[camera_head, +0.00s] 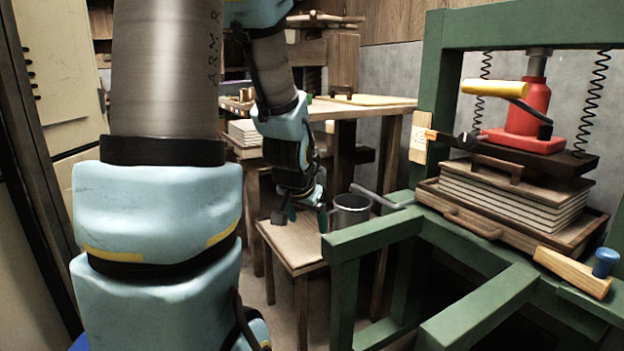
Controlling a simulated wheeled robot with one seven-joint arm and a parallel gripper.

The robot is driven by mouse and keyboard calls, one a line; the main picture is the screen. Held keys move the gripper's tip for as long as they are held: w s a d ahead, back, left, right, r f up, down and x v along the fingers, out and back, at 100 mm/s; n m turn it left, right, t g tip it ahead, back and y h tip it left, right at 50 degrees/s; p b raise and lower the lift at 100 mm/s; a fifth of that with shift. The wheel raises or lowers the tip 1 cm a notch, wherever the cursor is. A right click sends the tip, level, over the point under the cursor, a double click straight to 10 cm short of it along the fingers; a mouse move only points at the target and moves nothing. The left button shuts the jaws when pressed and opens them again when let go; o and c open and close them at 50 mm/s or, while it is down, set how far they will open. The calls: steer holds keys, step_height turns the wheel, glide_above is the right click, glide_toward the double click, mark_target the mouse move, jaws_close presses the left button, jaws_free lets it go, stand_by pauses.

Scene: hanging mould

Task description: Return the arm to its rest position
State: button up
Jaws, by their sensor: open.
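My arm fills the left and upper middle of the view, with a large upper link close to the camera and a forearm that hangs down near the centre. My gripper (308,217) is at the lower end of the forearm, pointing down above or beside a small wooden stool (291,246). It is small and dark in the picture, and I see nothing held in it. I cannot tell whether its fingertips touch the stool top.
A metal pot (352,212) stands right of my gripper. A green press frame (372,238) fills the right, with a red jack (528,108) above a wooden tray (565,236) of stacked boards. A wooden table (362,108) stands behind. A cabinet (65,70) is at left.

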steer(key=s+a+n+g+y+p, duration=0.1)
steer(key=s+a+n+g, duration=0.45)
steer(key=s, duration=0.55)
step_height(320, 180, up, 22)
steer(key=m+p, duration=0.1)
steer(key=p, duration=2.2)
steer(key=shift+r+t, duration=0.15)
steer(key=shift+t, duration=0.3)
steer(key=shift+c, duration=0.3)
